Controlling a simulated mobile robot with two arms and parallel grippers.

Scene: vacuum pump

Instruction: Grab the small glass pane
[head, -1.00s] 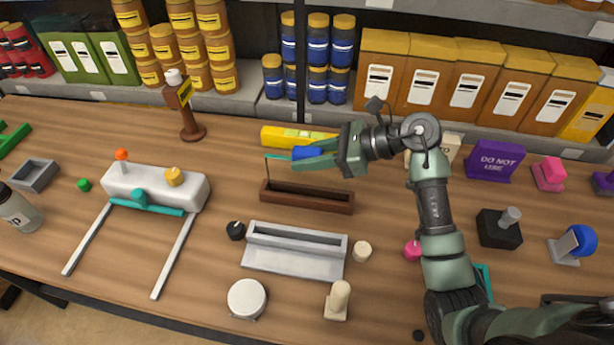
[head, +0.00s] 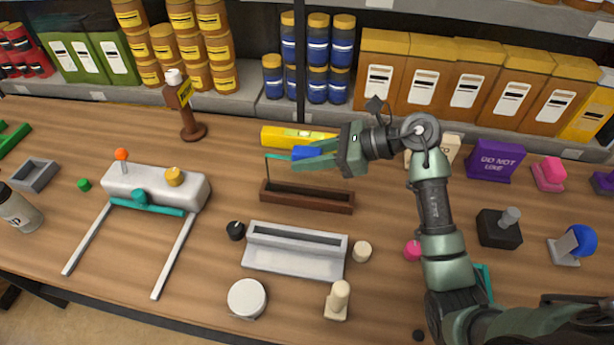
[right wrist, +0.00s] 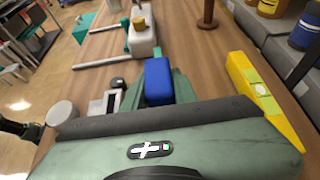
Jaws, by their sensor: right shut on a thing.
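The small glass pane (head: 277,158) shows in the head view as a thin teal outline, its see-through face hard to make out. It stands upright over the left part of a brown slotted holder (head: 328,203); I cannot tell whether its lower edge touches the holder. A blue block, seemingly its grip, sits at its top right. My right gripper (head: 300,156) comes in from the right and is shut on this blue block, which also shows between its fingers in the right wrist view (right wrist: 158,82). My left gripper is not in view.
A grey slotted holder (head: 290,262) lies in front of the brown one. A yellow level (head: 290,137) lies just behind. A white device with two rails (head: 150,187) is at left, and a brown post (head: 187,110) stands behind. Stocked shelves line the back.

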